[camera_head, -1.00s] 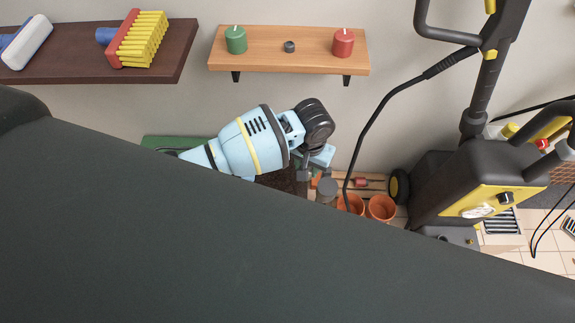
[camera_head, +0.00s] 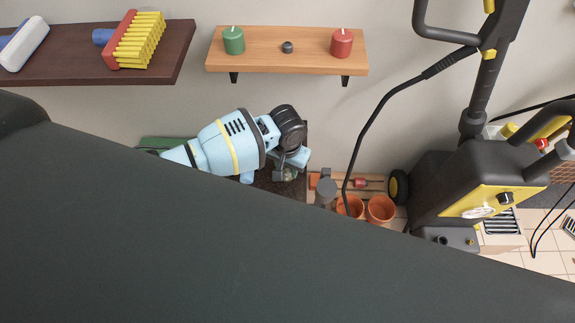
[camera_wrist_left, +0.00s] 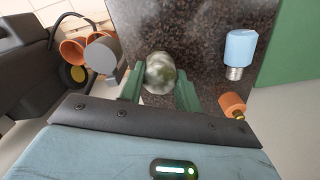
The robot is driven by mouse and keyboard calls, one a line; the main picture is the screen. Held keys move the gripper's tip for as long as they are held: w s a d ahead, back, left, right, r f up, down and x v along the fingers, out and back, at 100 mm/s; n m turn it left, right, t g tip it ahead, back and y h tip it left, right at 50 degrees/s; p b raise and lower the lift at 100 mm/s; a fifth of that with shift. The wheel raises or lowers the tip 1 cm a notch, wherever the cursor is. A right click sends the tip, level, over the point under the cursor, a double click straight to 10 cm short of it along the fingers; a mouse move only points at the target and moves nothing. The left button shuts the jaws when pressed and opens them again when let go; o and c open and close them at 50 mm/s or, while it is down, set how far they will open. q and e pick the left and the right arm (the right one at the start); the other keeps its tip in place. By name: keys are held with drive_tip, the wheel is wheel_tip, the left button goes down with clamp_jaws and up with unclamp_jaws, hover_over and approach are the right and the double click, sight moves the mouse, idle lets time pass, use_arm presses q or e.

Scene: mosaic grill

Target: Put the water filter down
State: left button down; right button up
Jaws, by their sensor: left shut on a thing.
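My left gripper (camera_head: 291,167) reaches down over the dark speckled counter (camera_head: 264,182), near its right edge in the head view. It is shut on the water filter, a clear, greenish rounded piece; a little of the filter (camera_head: 290,174) shows below the jaws. In the left wrist view the water filter (camera_wrist_left: 160,73) sits between the two green fingers of the gripper (camera_wrist_left: 160,84), over the dark speckled counter (camera_wrist_left: 200,25). I cannot tell whether its underside touches the counter. My right gripper is not in view.
A blue piece with a metal thread (camera_wrist_left: 239,50) and an orange piece (camera_wrist_left: 232,104) are right of the fingers. Terracotta pots (camera_head: 380,208) and a grey round-topped object (camera_head: 326,190) stand beside the counter. A black-yellow machine (camera_head: 460,190) stands right. My dark arm link hides the foreground.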

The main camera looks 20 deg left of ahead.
sight(287, 169)
use_arm(q)
drive_tip(key=shift+r, duration=0.1)
drive_tip(key=shift+f, duration=0.35)
drive_tip(key=shift+f, duration=0.25)
drive_tip(key=c, duration=1)
unclamp_jaws()
drive_tip(key=shift+r, duration=0.1)
wheel_tip(287, 169, up, 13)
drive_tip(key=p, duration=0.2)
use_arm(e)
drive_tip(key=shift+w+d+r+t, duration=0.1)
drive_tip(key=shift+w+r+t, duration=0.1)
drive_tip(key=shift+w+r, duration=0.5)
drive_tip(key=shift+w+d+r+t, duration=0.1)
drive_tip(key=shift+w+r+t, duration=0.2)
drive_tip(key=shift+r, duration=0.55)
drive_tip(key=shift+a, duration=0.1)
